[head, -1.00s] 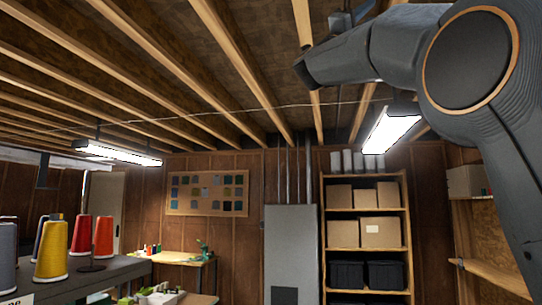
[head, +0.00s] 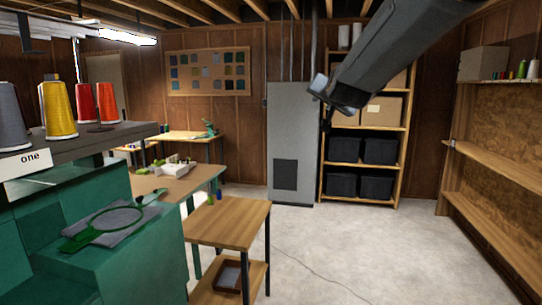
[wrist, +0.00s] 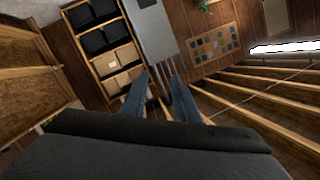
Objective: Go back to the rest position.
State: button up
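My gripper shows in the wrist view (wrist: 157,80); its two blue-grey fingers stand apart with a gap between them and nothing held. In that view the room appears upside down, with the cabinet, shelf and ceiling beams beyond the fingers. In the head view my dark arm reaches in from the top right, angled down to the left, and its end hangs in the air in front of the shelving unit (head: 362,162). The fingers are not clear in the head view.
A green machine (head: 130,262) carrying thread cones (head: 58,109) stands at left, with a green hoop (head: 105,224) on it. A small wooden table (head: 228,222) stands beside it. A grey cabinet (head: 291,130) is at the back. The floor (head: 350,240) at centre right is clear.

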jog(key=s+f+n+g, duration=0.1)
jog(key=s+f+g, duration=0.1)
jog(key=s+f, duration=0.5)
jog(key=s+d+f+n+g+b, duration=0.1)
jog(key=s+f+g, duration=0.15)
jog(key=f, duration=0.85)
jog(key=s+f+n+g, duration=0.25)
jog(key=s+f, duration=0.25)
jog(key=f, duration=0.3)
jog(key=s+d+f+n+g, duration=0.1)
jog(key=s+f+g, duration=0.2)
jog(key=s+f, duration=0.5)
jog(key=s+d+f+g+b, duration=0.1)
jog(key=s+f+g, duration=0.3)
jog(key=s+f, duration=0.5)
jog(key=s, duration=0.6)
jog(key=shift+s+d+n+g, duration=0.15)
jog(key=shift+d+n+g, duration=0.15)
jog(key=shift+d+n, duration=0.1)
jog(key=shift+a, duration=0.1)
